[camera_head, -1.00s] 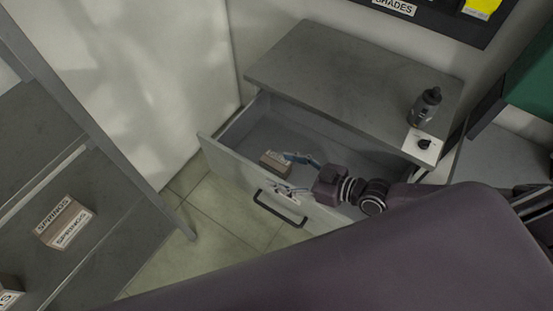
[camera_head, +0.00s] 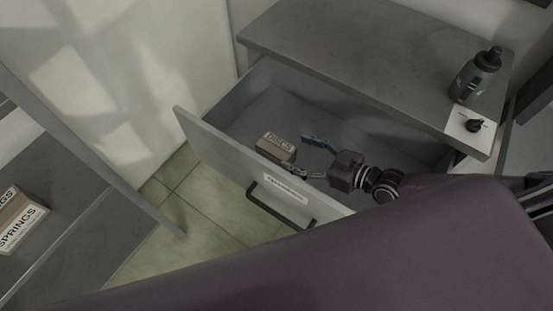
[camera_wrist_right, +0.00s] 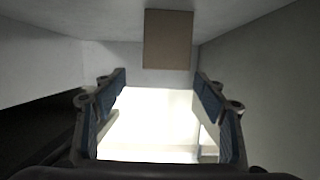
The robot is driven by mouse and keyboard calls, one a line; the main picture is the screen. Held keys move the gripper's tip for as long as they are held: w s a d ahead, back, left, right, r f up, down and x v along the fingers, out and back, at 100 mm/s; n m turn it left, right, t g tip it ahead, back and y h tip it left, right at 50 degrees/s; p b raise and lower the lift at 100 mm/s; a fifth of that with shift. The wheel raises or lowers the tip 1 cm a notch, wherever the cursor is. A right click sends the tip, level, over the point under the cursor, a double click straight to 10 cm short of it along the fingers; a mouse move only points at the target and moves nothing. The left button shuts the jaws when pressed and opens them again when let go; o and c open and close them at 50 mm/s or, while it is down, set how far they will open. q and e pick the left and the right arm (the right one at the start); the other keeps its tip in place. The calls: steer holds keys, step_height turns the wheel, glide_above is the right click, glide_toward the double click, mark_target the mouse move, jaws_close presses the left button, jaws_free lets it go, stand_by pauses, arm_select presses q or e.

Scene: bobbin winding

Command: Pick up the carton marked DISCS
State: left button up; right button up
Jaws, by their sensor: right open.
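The carton marked DISCS (camera_head: 276,147) is a small brown box with a white label, lying in the open drawer (camera_head: 230,160) near its front panel. In the right wrist view the carton (camera_wrist_right: 168,40) shows as a plain brown face at the top centre, beyond the fingertips. My right gripper (camera_head: 306,156) is in the drawer just to the right of the carton, its blue-padded fingers spread and empty. The right wrist view shows both fingers (camera_wrist_right: 163,88) wide apart with nothing between them. My left gripper is not in view.
The drawer's front has a dark handle (camera_head: 281,205). The cabinet top (camera_head: 370,50) holds a dark bottle (camera_head: 476,75) and a white plate with a black knob (camera_head: 470,126). A shelf unit at left carries a carton marked SPRINGS (camera_head: 18,222). Drawer floor right of my gripper is clear.

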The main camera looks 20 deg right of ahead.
mark_target(276, 149)
steer(key=shift+f+b, duration=0.35)
steer(key=shift+f, duration=0.4)
steer(key=shift+s+a+x, duration=0.1)
steer(key=shift+a+x, duration=0.05)
steer(key=shift+x, duration=1.8)
steer(key=shift+s+a+x, duration=0.15)
steer(key=shift+x, duration=1.85)
steer(key=c, duration=1.2)
steer(key=shift+r, duration=0.1)
steer(key=shift+c, duration=0.8)
steer(key=shift+p, duration=0.3)
